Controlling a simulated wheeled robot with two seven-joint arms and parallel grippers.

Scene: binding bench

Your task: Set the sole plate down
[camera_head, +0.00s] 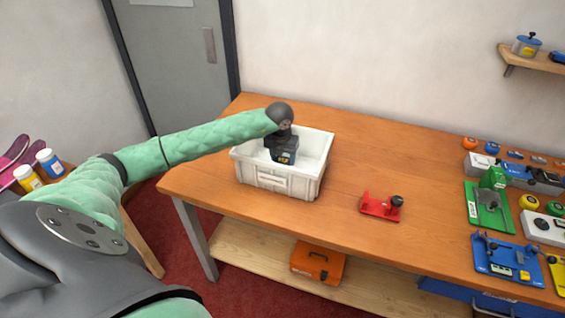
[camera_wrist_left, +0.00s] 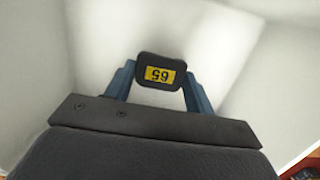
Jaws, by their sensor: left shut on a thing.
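My left gripper (camera_head: 283,150) reaches down into the white bin (camera_head: 262,180) on the bench. In the left wrist view its blue fingers (camera_wrist_left: 157,88) are shut on a small dark rounded piece with a yellow number label, taken as the sole plate (camera_wrist_left: 159,59). The label shows upside down there. In the head view the dark piece is small and hard to tell from the gripper. It sits below the bin's rim, inside the pale walls. Whether it touches the bin floor cannot be told. My right gripper is not in view.
A red fixture with a black knob (camera_head: 381,207) stands on the wooden bench (camera_head: 400,160) right of the bin. Green and blue fixtures (camera_head: 507,262) crowd the right end. The bench between is clear. An orange box (camera_head: 318,262) sits on the lower shelf.

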